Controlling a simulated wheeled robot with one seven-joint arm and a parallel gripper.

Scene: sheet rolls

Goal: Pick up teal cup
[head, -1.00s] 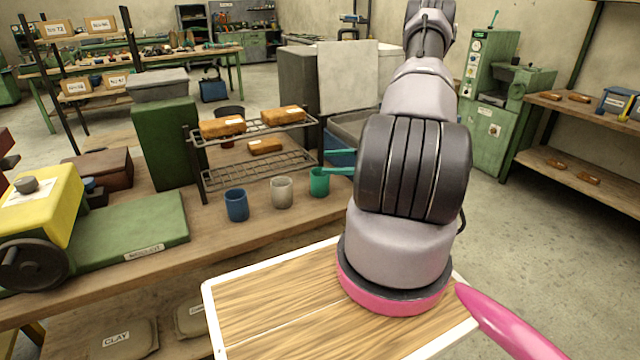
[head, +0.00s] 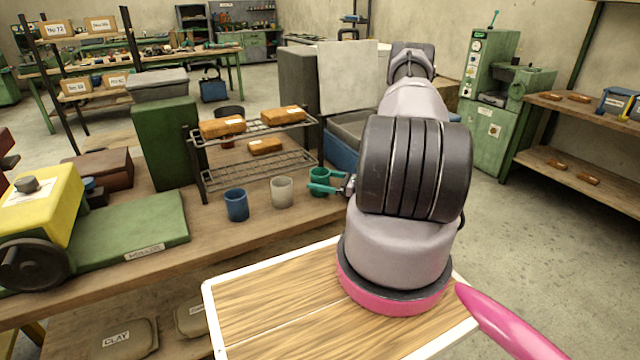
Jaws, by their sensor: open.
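The teal cup (head: 319,176) stands upright on the wooden workbench, at the right end of a row of cups in the head view. My gripper (head: 314,181) is at the cup, reaching in from the right with its teal fingers open. One finger crosses in front of the cup and hides part of its side. The other finger is hard to tell from the cup, as their colours match. I cannot tell whether the fingers touch the cup.
A whitish cup (head: 282,192) and a blue cup (head: 236,205) stand left of the teal cup. Behind them is a wire rack (head: 258,170) holding orange-brown blocks. A blue-grey bin (head: 343,155) sits behind the teal cup. The workbench (head: 215,250) is clear in front of the cups.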

